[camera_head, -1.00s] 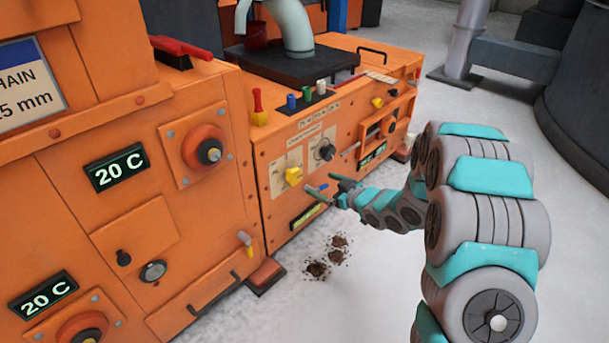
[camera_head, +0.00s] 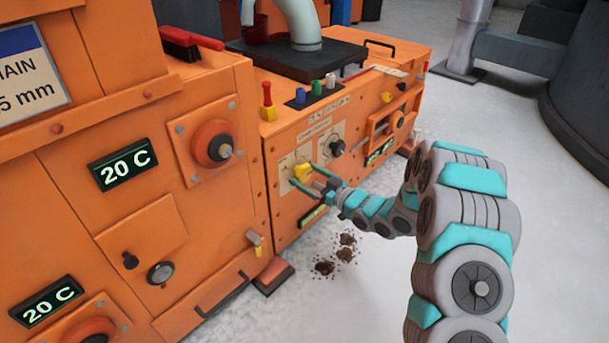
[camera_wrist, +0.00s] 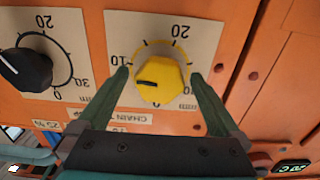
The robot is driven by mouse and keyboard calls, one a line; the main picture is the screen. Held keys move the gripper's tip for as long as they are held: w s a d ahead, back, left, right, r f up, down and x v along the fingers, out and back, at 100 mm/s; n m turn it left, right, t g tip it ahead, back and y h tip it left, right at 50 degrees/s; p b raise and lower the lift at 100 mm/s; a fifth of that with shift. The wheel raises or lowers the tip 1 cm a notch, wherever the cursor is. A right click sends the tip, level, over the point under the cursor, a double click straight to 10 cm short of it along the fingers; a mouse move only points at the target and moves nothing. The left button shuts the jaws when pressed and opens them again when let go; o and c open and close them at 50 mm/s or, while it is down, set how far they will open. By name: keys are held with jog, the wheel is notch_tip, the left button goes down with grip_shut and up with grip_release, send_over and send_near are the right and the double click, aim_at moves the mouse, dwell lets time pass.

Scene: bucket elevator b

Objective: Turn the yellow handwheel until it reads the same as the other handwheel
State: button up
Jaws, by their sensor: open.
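The yellow handwheel (camera_head: 303,171) is on the front of the low orange machine. In the wrist view, the yellow handwheel (camera_wrist: 165,76) sits on a beige dial marked 0, 10, 20 and mm, its dark mark pointing left, between 0 and 10. The other handwheel is black (camera_head: 337,147). In the wrist view, this black handwheel (camera_wrist: 24,68) is partly cut off at the left; its pale mark seems to point left. My gripper (camera_wrist: 160,75) is open, with one finger on either side of the yellow handwheel. I cannot tell whether they touch it.
The taller orange cabinet (camera_head: 60,190) stands close at the left, with displays reading 20 C and a round red knob (camera_head: 213,144). Small coloured pegs (camera_head: 316,88) and a red-topped lever (camera_head: 268,100) are on top of the low machine. Brown debris (camera_head: 324,267) lies on the open floor.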

jog(key=shift+w+a, duration=0.4)
jog(key=shift+a, duration=0.1)
jog(key=shift+c, duration=0.4)
jog(key=c, duration=1.2)
jog(key=shift+c, duration=0.2)
jog(key=shift+r+p, duration=0.15)
jog(key=shift+p, duration=0.35)
